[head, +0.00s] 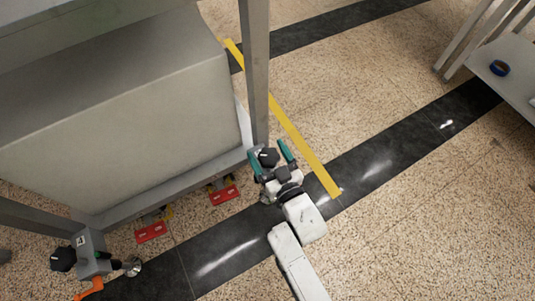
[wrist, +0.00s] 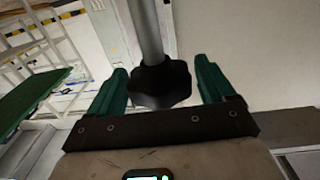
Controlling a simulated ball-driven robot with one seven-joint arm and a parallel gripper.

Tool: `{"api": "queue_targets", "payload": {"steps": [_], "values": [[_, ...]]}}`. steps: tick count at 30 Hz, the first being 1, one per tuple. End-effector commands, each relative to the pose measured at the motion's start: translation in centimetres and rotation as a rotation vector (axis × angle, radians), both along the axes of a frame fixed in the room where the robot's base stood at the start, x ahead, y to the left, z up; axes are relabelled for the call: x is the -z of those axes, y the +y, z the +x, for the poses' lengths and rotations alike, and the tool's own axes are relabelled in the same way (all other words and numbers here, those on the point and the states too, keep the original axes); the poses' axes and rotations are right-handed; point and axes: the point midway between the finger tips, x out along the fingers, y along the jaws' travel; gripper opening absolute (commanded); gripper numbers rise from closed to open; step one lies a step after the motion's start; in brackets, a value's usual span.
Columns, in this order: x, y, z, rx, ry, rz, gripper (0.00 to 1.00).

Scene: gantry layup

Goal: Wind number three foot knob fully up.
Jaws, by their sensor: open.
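A black lobed knob (head: 268,157) is at the foot of the frame's right-hand leg in the head view. In the wrist view the knob (wrist: 160,86) sits on the end of a grey shaft (wrist: 146,30). My gripper (head: 269,151) is open, with one green finger on each side of the knob. In the wrist view a gap shows between the knob and each finger of my gripper (wrist: 161,77). A number on this foot is hidden.
A large grey block (head: 130,115) fills the frame beside the leg (head: 256,70). Red pedals (head: 151,231) (head: 222,194) stick out at its lower edge. An orange lever (head: 88,289) is by the left foot. The floor right of my arm is clear up to a shelf (head: 508,85).

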Motion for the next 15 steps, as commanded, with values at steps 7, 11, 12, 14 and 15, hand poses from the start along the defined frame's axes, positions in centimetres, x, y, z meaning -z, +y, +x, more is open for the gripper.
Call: {"api": "queue_targets", "payload": {"steps": [7,11,12,14,15], "values": [[-0.02,0.35,0.46,-0.002,0.000,-0.001,0.83],[-0.02,0.32,0.44,-0.001,0.000,-0.001,0.83],[-0.02,0.32,0.44,-0.001,0.000,-0.001,0.79],[-0.02,0.32,0.43,-0.001,0.000,-0.001,0.73],[-0.02,0.32,0.43,-0.001,0.000,-0.001,0.69]]}}
